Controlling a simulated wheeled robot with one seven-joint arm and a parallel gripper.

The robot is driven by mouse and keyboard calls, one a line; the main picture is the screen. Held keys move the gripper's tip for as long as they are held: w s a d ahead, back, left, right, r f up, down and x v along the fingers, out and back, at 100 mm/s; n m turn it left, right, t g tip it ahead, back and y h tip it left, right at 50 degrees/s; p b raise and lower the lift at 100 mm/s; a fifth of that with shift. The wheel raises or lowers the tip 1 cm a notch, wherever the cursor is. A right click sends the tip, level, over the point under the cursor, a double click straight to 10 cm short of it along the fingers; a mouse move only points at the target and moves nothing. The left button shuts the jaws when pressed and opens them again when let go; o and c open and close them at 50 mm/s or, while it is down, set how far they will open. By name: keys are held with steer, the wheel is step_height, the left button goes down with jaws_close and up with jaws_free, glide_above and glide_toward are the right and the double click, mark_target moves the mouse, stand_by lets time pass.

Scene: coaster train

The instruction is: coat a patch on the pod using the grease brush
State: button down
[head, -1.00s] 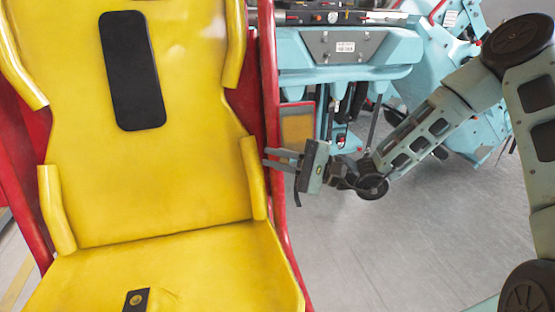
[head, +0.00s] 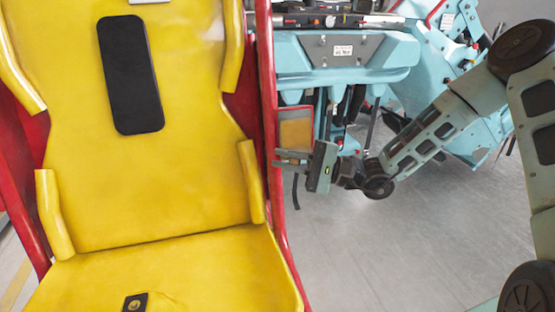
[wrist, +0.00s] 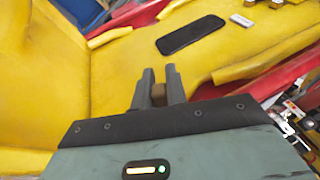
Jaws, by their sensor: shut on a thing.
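The pod is a yellow seat shell (head: 190,120) in a red frame, filling the left of the head view; it also spreads across the wrist view (wrist: 120,75). A black rectangular pad (head: 131,75) lies on its backrest and shows in the wrist view (wrist: 190,35). My gripper (head: 278,158) is at the pod's right edge, fingers pointing left. In the wrist view its fingers (wrist: 159,92) are shut on a small brown piece (wrist: 158,92), which may be the grease brush's handle. The brush's bristles cannot be made out.
The pod's red side rail (head: 268,110) runs close by my fingers. A light blue machine (head: 345,55) with tools on top stands behind my arm. A small white item (wrist: 241,20) lies beyond the pad on the yellow surface. The floor (head: 390,260) at the lower right is clear.

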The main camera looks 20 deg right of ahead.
steer(key=d, duration=0.5)
steer(key=shift+w+d+p, duration=0.1)
steer(key=shift+d+p, duration=0.1)
steer(key=shift+p, duration=0.15)
steer(key=a, duration=0.8)
steer(key=shift+a+b, duration=0.15)
steer(key=shift+b, duration=0.25)
stand_by(0.4)
steer(key=s+r+p, duration=0.1)
steer(key=s, duration=0.5)
steer(key=shift+r, duration=0.2)
stand_by(0.4)
